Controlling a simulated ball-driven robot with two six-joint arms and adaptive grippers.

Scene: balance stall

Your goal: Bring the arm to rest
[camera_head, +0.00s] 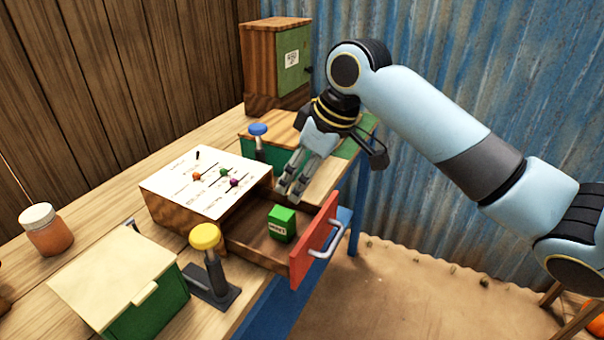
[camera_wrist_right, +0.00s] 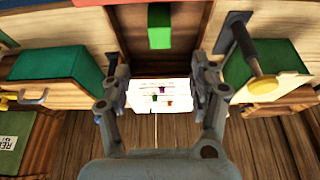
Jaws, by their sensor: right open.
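My right arm (camera_head: 430,115) comes in from the right, bent at a high elbow, with its gripper (camera_head: 288,190) pointing down. The gripper is open and empty, near the back end of the open drawer (camera_head: 253,238); touching or apart is hard to tell. In the right wrist view its two fingers (camera_wrist_right: 160,88) stand apart, with the white slider panel (camera_wrist_right: 160,108) showing between them. A green block (camera_head: 282,222) stands in the drawer, clear of the fingers; it also shows in the right wrist view (camera_wrist_right: 159,24). My left gripper is in neither view.
The drawer's red front (camera_head: 314,240) juts past the table edge. A yellow-knobbed lever (camera_head: 205,238), a blue-knobbed lever (camera_head: 258,130), a cream-lidded green box (camera_head: 115,285), a jar (camera_head: 46,230) and a wooden cabinet (camera_head: 273,60) stand around. Open floor (camera_head: 430,300) lies right of the table.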

